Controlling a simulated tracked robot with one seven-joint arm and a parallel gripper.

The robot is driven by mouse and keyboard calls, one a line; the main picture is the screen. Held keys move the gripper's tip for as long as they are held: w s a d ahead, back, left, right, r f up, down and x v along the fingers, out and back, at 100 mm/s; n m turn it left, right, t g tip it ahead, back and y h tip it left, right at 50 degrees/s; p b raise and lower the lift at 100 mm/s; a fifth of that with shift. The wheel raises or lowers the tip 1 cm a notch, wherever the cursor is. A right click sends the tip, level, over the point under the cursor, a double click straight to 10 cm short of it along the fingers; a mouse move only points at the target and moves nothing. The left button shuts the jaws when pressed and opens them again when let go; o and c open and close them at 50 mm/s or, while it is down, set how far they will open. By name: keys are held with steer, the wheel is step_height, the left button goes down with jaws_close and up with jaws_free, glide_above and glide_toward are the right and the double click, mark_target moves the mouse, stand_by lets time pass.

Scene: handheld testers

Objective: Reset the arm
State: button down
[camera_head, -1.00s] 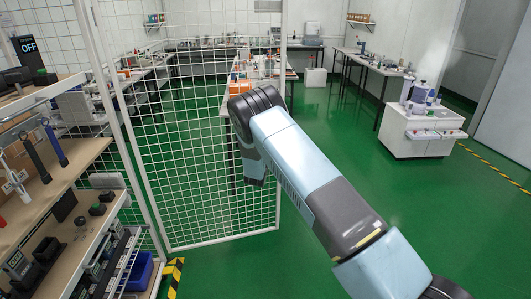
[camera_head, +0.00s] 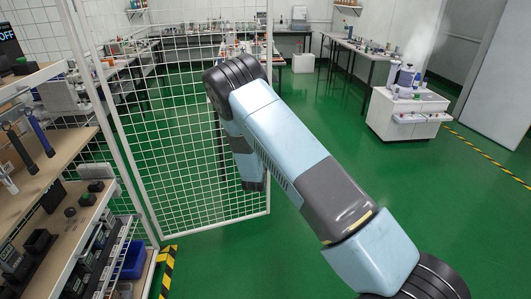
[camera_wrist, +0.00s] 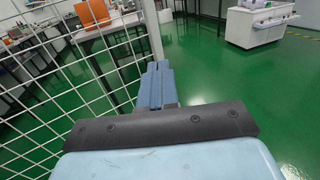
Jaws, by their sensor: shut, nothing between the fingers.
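My arm crosses the head view from the lower right to a dark joint near the middle, then bends down. My gripper shows in the wrist view as two blue fingers (camera_wrist: 157,72) pressed together beyond a dark plate. They are shut and empty. In the head view the fingers cannot be made out; the arm's lower part hangs in front of the mesh gate.
A white mesh gate (camera_head: 165,140) stands close on the left; it also shows in the wrist view (camera_wrist: 60,75). A shelf rack (camera_head: 75,150) with handheld testers is at far left. A white cart (camera_head: 405,115) stands at right. Green floor (camera_head: 335,130) between is clear.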

steer(key=s+d+r+m+g+h, duration=0.25)
steer(key=d+r+m+h, duration=0.2)
steer(key=d+r, duration=0.3)
steer(key=s+d+r+m+g+h, duration=0.2)
steer(key=s+d+r+m+h, duration=0.1)
steer(key=d+r+m, duration=0.4)
steer(key=s+d+r+m+g, duration=0.8)
steer(key=s+d+r, duration=0.2)
steer(key=s+r, duration=0.25)
steer(key=s+d+r+m+g+y, duration=0.1)
steer(key=s+r+m+y, duration=0.25)
steer(key=s, duration=0.55)
steer(key=s+r+m+g+y, duration=0.2)
steer(key=s+m, duration=0.2)
steer(key=s, duration=0.5)
steer(key=s+a+r+m+t+y, duration=0.2)
steer(key=s+a+m+y, duration=0.1)
steer(key=s, duration=0.4)
steer(key=s+a+r+m+t+y, duration=0.1)
steer(key=s+a+r+m+y, duration=0.1)
steer(key=s+a, duration=0.3)
steer(key=s+m+y, duration=0.1)
steer(key=s, duration=0.1)
steer(key=shift+s+r+t, duration=0.35)
steer(key=shift+r, duration=0.05)
